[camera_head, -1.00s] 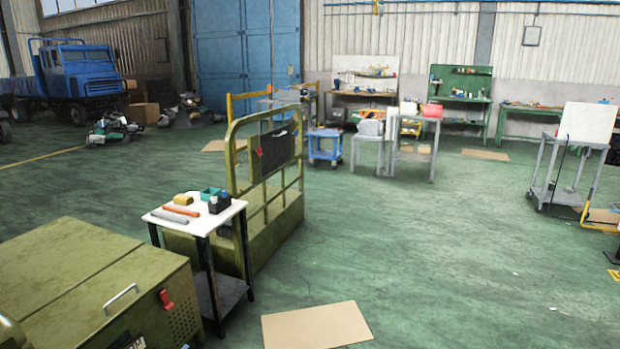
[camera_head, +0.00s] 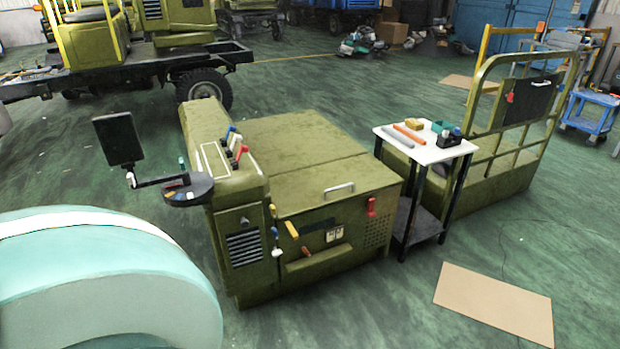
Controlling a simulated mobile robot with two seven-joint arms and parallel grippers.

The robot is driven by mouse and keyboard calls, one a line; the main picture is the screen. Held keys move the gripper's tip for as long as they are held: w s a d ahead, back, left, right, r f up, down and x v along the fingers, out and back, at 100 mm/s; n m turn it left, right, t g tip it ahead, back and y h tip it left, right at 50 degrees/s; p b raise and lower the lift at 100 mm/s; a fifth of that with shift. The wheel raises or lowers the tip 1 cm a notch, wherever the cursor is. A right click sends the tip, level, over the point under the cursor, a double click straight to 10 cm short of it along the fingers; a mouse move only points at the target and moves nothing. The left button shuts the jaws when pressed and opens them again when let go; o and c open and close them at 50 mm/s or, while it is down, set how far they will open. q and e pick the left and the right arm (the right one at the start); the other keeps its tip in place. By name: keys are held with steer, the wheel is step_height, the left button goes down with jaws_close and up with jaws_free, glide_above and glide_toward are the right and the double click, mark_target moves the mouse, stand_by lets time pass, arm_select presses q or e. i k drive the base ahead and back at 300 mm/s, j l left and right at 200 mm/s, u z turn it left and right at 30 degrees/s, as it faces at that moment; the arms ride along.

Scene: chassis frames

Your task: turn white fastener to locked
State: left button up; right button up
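An olive-green cabinet (camera_head: 318,188) stands in the middle of the view. Its front carries several small coloured handles. A small white one (camera_head: 276,252), which looks like the white fastener, sits low near the corner edge. A blue one (camera_head: 274,232) is just above it, and an orange-yellow one (camera_head: 292,229) is to its right. A red latch (camera_head: 371,206) is at the right of the front. The white fastener is too small to tell its exact position. Neither of my grippers is in view.
A white-topped side table (camera_head: 430,153) with tools stands right of the cabinet, beside an olive railed frame (camera_head: 500,160). A black screen (camera_head: 118,138) on an arm juts out left. A cardboard sheet (camera_head: 495,303) lies on open green floor at the front right.

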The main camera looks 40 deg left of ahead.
mark_target(276, 252)
steer(key=k+j+u, duration=0.15)
steer(key=j, duration=2.35)
steer(key=j+u, duration=0.1)
steer(key=j, duration=2.35)
steer(key=k, duration=0.1)
